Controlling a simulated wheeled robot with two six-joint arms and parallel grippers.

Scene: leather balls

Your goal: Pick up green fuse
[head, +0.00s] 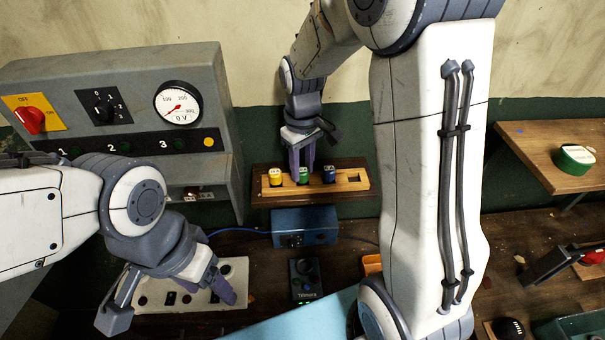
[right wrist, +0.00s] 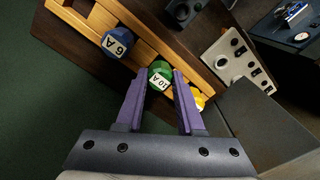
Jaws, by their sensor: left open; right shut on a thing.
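The green fuse (head: 303,176) stands between the yellow fuse (head: 275,178) and the blue fuse (head: 329,175) in a wooden rack (head: 352,183) on a dark shelf. In the right wrist view the green fuse (right wrist: 160,74) shows its "10 A" label, with the blue "6 A" fuse (right wrist: 116,42) to its left and the yellow fuse (right wrist: 198,98) partly hidden behind a finger. My right gripper (head: 302,165) points down and is shut on the green fuse, which still appears at the rack. My left gripper (head: 223,290) is open over the lower left.
A grey panel (head: 140,80) with switches and a gauge stands at the left. A blue box (head: 305,227) stands below the rack. A shelf with a green roll (head: 576,160) is at the right.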

